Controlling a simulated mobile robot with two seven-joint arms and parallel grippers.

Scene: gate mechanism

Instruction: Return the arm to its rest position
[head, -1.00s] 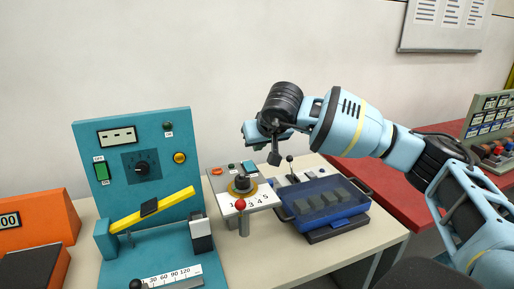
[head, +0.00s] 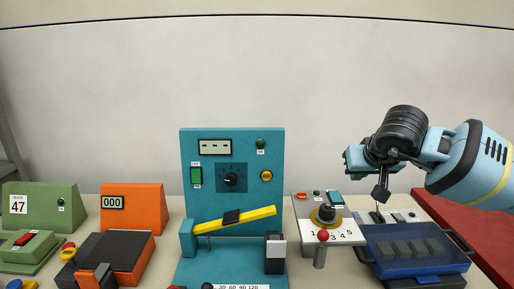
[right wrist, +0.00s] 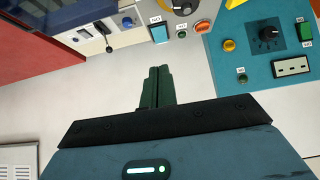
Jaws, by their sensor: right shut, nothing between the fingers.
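My right arm comes in from the right in the head view. Its gripper (head: 380,192) is shut and empty, pointing down in the air above the back of the workbench. In the right wrist view the dark green fingers (right wrist: 158,90) lie together with nothing between them. In the head view the gate mechanism is a teal panel (head: 270,148) with a dial (head: 231,178) and a yellow bar (head: 258,215), tilted up to the right. The bar's right end is near a black and white block (head: 275,253). My left gripper is out of view.
A grey control box (head: 344,236) with a red-knobbed lever (head: 323,236) and a blue clear-lidded tray (head: 405,268) sit below my right gripper. Orange (head: 134,205) and green (head: 62,205) units stand at the left. The wall above is clear.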

